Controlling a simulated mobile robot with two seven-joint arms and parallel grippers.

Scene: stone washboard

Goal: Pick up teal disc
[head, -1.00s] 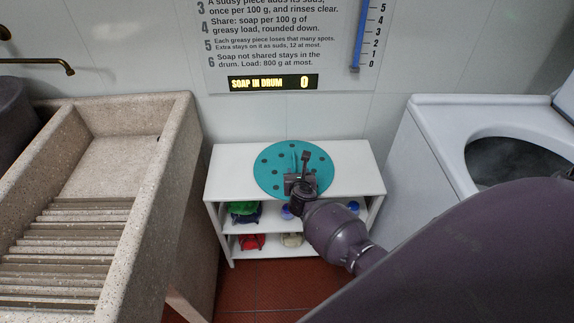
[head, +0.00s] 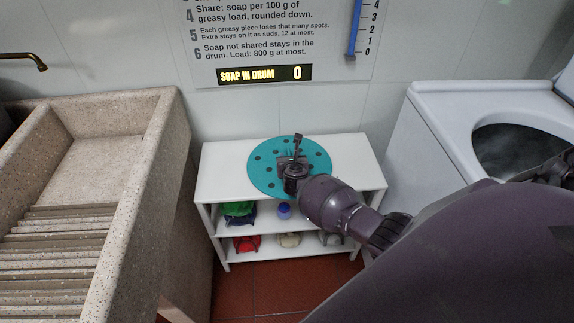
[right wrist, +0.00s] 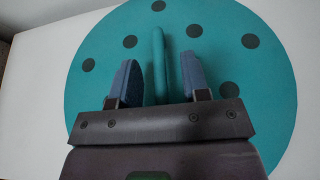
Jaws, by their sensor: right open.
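The teal disc (head: 262,176) with dark round spots lies on top of a white shelf unit. It also shows in the right wrist view (right wrist: 270,85), where a teal upright handle or fin (right wrist: 159,62) rises from its middle. My right gripper (head: 297,148) is over the disc, hiding its centre in the head view. In the right wrist view my right gripper's two blue-padded fingers (right wrist: 158,80) are apart, one on each side of the handle, with a gap on both sides. I cannot tell how far the fingertips are from the disc's surface. My left gripper is not in view.
The white shelf unit (head: 355,165) holds folded cloths, including green (head: 238,209) and red (head: 246,243), and a blue item (head: 284,211). A stone washboard basin (head: 150,150) stands left. A white washing machine (head: 440,120) with an open drum stands right. A sign reads soap in drum 0.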

